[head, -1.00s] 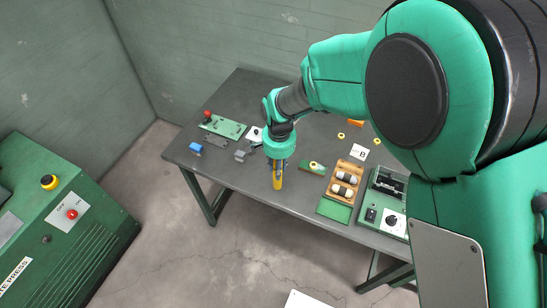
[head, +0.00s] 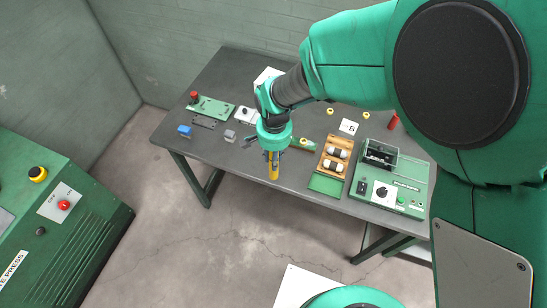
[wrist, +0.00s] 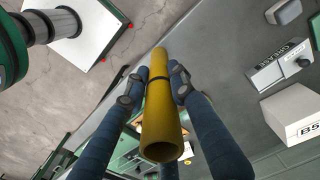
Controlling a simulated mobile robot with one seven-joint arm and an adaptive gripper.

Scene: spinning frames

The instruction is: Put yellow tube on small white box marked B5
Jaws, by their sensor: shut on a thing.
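My gripper (head: 272,154) is shut on the yellow tube (head: 273,170) and holds it near the table's front edge. The small white box marked B5 (wrist: 292,110) stands on the table at the right of the wrist view, apart from the tube and cut by the picture's edge. In the head view a white object (head: 266,75) shows partly behind my arm; I cannot read a mark on it.
A box marked GREASE (wrist: 278,66) stands beside the B5 box. The grey table (head: 225,75) also carries a green plate with a red knob (head: 210,106), a blue block (head: 184,131), a wooden tray (head: 324,162) and a green device (head: 415,180). The table's left back is clear.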

